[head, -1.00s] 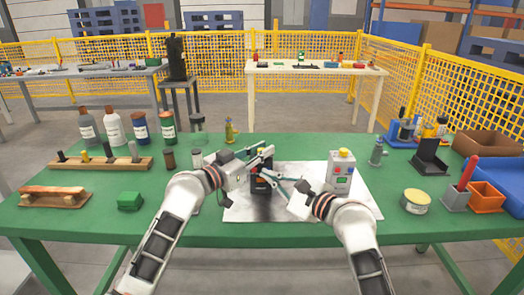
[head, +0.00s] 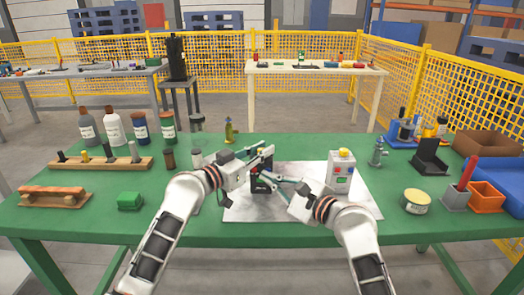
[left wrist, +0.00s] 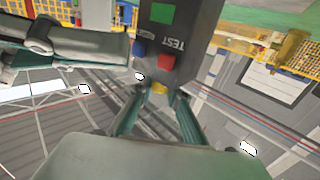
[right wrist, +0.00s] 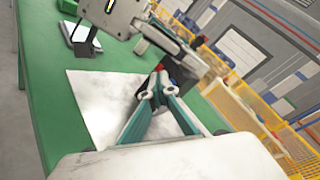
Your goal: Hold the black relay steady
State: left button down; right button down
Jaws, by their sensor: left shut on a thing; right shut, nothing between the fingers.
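The black relay (head: 261,182) stands upright over the white sheet (head: 240,207) in the middle of the green table. My left gripper (head: 266,152) is shut on its upper end. In the left wrist view the relay (left wrist: 172,25) shows close up and upside down, with a TEST label, red and blue buttons and a green patch. My right gripper (head: 277,180) is shut and empty, its fingertips close to the relay's right side. The right wrist view shows these closed fingertips (right wrist: 158,86) near a dark part; whether they touch it I cannot tell.
A pale box with a yellow top button (head: 341,172) stands right of the relay. A green block (head: 130,201), a wooden rack (head: 100,164) and bottles are on the left. A round tin (head: 416,201) and orange bin (head: 486,196) are on the right.

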jog(key=shift+s+a, duration=0.2)
jog(key=shift+s, duration=2.8)
pick_arm(q)
jog(key=c, duration=1.8)
grip_release()
jog(key=shift+c, duration=0.2)
